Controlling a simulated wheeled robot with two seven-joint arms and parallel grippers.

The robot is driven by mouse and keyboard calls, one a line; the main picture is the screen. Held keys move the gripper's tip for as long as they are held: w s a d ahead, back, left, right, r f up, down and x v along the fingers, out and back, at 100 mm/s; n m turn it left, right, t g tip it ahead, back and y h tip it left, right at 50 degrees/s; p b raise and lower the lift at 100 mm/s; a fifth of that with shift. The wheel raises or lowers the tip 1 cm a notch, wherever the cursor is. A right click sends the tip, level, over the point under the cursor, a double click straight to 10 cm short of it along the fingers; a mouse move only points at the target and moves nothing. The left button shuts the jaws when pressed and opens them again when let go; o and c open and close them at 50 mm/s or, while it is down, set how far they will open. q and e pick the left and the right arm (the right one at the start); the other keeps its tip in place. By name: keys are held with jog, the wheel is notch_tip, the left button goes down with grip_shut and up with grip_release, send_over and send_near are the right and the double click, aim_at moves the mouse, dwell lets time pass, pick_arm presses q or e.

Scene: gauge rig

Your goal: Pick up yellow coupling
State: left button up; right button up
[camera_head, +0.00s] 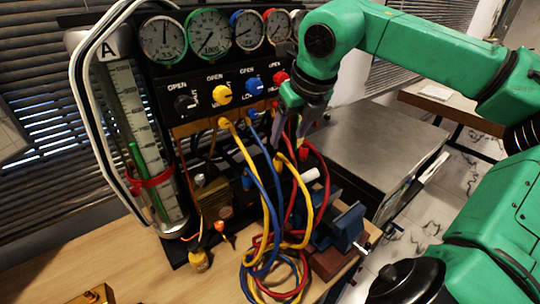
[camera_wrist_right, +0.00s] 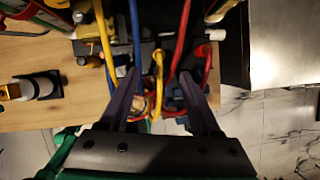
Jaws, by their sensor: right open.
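A yellow coupling (camera_head: 278,164) on the end of a yellow hose (camera_head: 266,200) shows in the head view just below my right gripper (camera_head: 289,138). Another yellow hose end (camera_head: 225,123) sits at the panel under the yellow knob. My right gripper is open, fingers pointing down, with nothing visibly held. In the right wrist view, a yellow hose piece (camera_wrist_right: 158,60) shows between the fingertips of the right gripper (camera_wrist_right: 158,73); I cannot tell whether they touch it. My left gripper is not in view.
Blue (camera_head: 262,180) and red (camera_head: 322,185) hoses hang close by and tangle on the wooden bench (camera_head: 130,262). The gauge panel (camera_head: 215,70) stands behind. A blue vise (camera_head: 340,228) is at the right. A grey-topped cabinet (camera_head: 375,140) has a clear top.

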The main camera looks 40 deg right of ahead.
aim_at(279, 159)
jog(key=p+x, duration=0.1)
jog(key=x, duration=0.1)
jog(key=s+x, duration=0.1)
jog(key=x, duration=0.2)
jog(key=shift+a+f+p, duration=0.1)
jog(key=shift+f+p, duration=0.15)
jog(key=shift+p, duration=0.15)
jog(key=p+x, duration=0.1)
jog(key=x, duration=0.2)
jog(key=p+x, duration=0.1)
jog(key=x, duration=0.2)
jog(key=shift+w+r+p, duration=0.1)
jog(key=shift+w+p, duration=0.25)
jog(key=shift+w+f, duration=0.15)
jog(key=shift+f, duration=0.2)
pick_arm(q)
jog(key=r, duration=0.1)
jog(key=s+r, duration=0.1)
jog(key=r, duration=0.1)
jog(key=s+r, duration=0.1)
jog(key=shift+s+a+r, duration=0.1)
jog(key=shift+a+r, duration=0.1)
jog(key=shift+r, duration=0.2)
pick_arm(e)
grip_shut()
